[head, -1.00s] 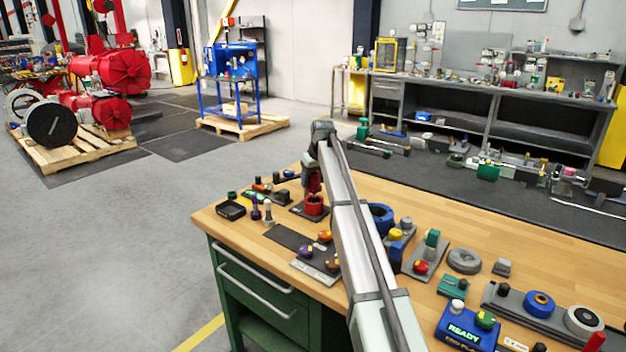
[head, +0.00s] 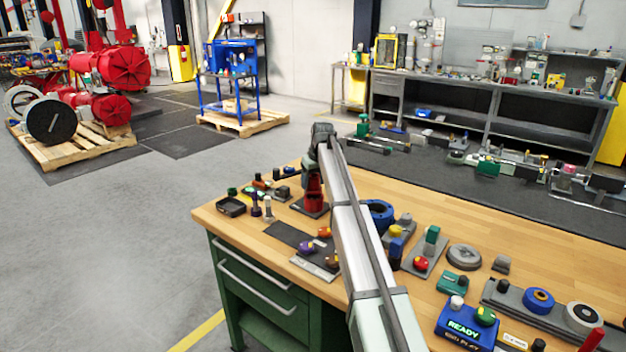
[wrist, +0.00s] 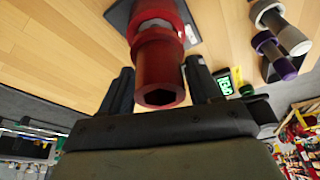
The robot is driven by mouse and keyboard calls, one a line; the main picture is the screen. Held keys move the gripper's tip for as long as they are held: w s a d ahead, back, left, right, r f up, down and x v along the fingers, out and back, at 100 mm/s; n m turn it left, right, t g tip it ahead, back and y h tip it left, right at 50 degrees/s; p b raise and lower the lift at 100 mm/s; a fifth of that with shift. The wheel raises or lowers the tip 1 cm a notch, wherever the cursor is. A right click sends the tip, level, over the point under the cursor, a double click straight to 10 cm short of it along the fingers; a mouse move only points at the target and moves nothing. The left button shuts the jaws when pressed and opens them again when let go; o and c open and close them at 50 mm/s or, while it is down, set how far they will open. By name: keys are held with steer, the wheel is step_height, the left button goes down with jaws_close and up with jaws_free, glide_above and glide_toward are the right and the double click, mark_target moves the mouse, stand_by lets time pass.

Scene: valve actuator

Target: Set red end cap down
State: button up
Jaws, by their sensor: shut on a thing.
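My gripper (wrist: 160,82) is shut on the red end cap (wrist: 158,70). The cap is a red cylinder with a dark hex hole in its near end, held between two dark fingers. In the head view the cap (head: 314,186) is upright above a dark square plate (head: 306,211) with a red round seat (head: 314,205) on it. In the wrist view a pale band shows between the cap and the red part beyond it. I cannot tell whether the cap is touching the seat. My arm hides part of the right side.
A black tray (head: 231,206) and purple and white pegs (head: 267,206) stand left of the plate. A dark panel with coloured knobs (head: 306,247) lies in front. A blue ring (head: 380,212) is to the right, past my arm. Bare wood shows at the bench's front left.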

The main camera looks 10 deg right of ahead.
steer(key=shift+f, duration=1)
steer(key=o, duration=1.3)
steer(key=shift+o, duration=0.2)
steer(key=shift+f, duration=0.1)
steer(key=v, duration=1.4)
